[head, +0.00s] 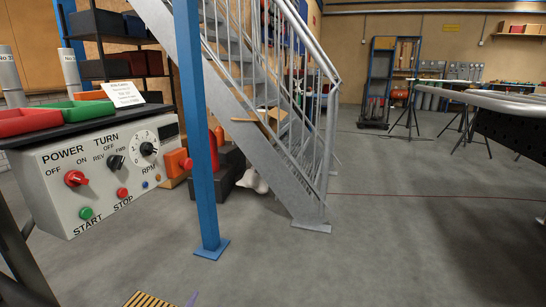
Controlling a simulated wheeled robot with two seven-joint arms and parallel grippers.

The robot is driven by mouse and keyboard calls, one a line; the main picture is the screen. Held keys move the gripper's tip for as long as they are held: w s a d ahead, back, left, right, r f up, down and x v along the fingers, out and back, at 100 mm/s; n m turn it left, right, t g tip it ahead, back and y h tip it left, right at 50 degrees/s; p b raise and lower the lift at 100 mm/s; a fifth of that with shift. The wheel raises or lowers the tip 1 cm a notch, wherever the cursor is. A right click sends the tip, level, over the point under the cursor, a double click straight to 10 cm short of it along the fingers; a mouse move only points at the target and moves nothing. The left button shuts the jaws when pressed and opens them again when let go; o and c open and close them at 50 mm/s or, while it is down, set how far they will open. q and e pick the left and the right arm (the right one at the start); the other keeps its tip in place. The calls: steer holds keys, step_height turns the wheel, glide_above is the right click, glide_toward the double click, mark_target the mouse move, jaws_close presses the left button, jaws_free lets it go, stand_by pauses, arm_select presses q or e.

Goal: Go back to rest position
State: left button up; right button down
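Neither of my grippers shows in the head view, and no part of my arms can be made out.
A blue post (199,120) stands just right of the box, before a grey metal staircase (262,150). Red and green trays (75,110) lie above the box. Open grey floor (380,230) spreads to the right. A table (490,103) stands at far right.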

arm_select(q)
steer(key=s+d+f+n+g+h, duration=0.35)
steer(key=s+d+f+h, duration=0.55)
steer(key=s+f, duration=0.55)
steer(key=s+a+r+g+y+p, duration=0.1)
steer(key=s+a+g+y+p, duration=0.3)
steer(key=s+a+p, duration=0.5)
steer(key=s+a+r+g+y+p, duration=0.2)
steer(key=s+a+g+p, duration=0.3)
steer(key=p, duration=2.2)
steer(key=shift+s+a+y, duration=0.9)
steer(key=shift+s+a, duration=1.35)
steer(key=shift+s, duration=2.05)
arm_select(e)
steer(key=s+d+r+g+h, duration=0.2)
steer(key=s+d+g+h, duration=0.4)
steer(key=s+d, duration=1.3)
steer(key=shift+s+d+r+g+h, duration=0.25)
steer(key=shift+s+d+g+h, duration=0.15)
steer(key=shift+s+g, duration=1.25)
